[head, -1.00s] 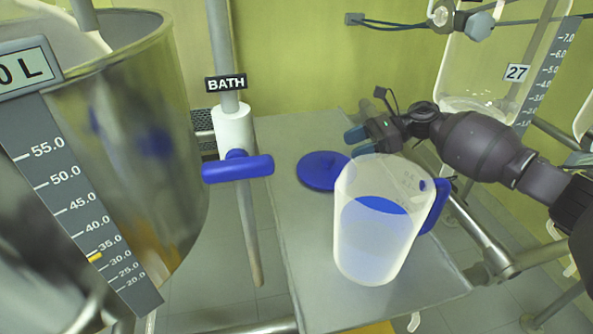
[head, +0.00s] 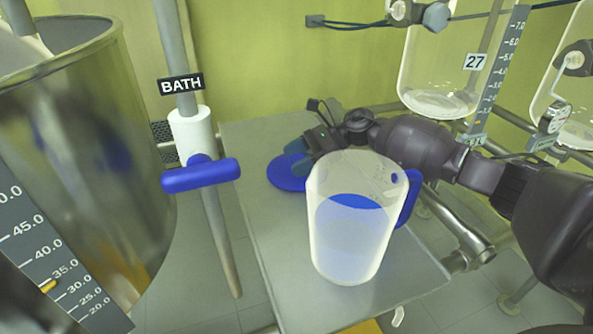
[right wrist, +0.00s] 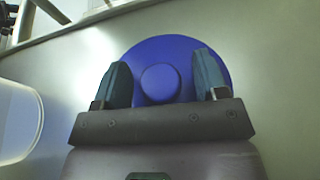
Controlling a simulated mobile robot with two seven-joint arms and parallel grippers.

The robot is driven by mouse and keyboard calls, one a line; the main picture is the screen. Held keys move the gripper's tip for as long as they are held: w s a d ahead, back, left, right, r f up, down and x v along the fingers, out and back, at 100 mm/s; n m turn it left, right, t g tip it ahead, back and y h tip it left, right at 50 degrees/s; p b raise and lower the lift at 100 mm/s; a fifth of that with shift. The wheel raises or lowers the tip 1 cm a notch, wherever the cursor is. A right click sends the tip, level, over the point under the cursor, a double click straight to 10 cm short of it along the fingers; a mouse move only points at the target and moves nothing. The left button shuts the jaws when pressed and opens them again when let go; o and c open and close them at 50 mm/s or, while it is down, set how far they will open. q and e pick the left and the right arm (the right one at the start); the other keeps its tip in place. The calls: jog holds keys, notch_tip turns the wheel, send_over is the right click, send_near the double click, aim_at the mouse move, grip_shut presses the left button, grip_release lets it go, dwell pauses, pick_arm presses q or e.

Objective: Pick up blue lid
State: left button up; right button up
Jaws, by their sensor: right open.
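The blue lid (head: 285,175) lies flat on the grey shelf, behind and left of the pitcher in the head view. My right gripper (head: 292,152) is over the lid and hides part of it. In the right wrist view the lid (right wrist: 165,48) shows as a round blue disc with a raised knob (right wrist: 160,83) in its middle. The open fingers of my right gripper (right wrist: 160,80) stand on either side of the knob, apart from it. My left gripper is not in view.
A clear pitcher (head: 345,245) with blue liquid and a blue handle stands close to my right arm. The grey shelf (head: 262,225) has free room at its left. A blue valve handle (head: 200,175), a steel vessel (head: 90,150) and a glass reactor (head: 440,75) are nearby.

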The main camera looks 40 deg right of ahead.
jog(key=c, duration=1)
jog(key=shift+o, duration=0.2)
jog(key=shift+r, duration=0.1)
